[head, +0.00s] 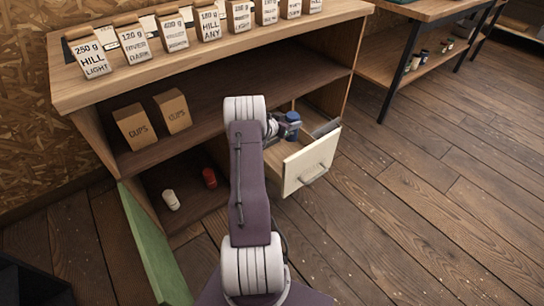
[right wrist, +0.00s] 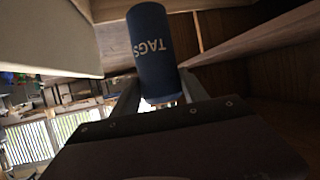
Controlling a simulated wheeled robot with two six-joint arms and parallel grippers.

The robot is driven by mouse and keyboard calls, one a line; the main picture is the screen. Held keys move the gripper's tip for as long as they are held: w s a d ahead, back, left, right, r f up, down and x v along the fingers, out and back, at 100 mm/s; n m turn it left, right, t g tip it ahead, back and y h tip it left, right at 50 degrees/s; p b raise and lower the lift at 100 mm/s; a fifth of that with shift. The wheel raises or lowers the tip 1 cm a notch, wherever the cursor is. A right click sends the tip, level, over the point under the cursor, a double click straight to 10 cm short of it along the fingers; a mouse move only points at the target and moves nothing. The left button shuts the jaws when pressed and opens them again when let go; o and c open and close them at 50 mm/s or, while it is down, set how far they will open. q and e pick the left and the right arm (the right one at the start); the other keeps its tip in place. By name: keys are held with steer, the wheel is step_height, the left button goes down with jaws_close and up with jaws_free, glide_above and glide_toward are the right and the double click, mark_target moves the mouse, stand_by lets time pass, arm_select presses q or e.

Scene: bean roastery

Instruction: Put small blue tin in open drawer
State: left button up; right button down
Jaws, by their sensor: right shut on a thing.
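The small blue tin (head: 292,120) is held upright or nearly so at the drawer in the head view. The open drawer (head: 306,163) has a cream front with a handle and sticks out from the shelf unit's right side. The tin appears over the drawer's back part; its height above the floor of the drawer is unclear. My left gripper is not in view.
The wooden shelf unit (head: 225,85) carries labelled coffee bags (head: 134,43) on top. Two CUPS boxes (head: 137,127) stand on its shelf; a red item (head: 209,178) and a white item (head: 171,200) lie below. A green panel (head: 155,245) is at left. The floor at right is clear.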

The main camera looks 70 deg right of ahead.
steer(key=f+b, duration=0.1)
steer(key=f, duration=0.1)
steer(key=f+b, duration=0.2)
steer(key=f, duration=0.1)
steer(key=shift+w+d+f, duration=0.1)
steer(key=shift+w+f, duration=0.1)
steer(key=shift+f, duration=0.05)
step_height(320, 180, down, 10)
steer(key=b, duration=0.6)
steer(key=c, duration=0.6)
jaws_free()
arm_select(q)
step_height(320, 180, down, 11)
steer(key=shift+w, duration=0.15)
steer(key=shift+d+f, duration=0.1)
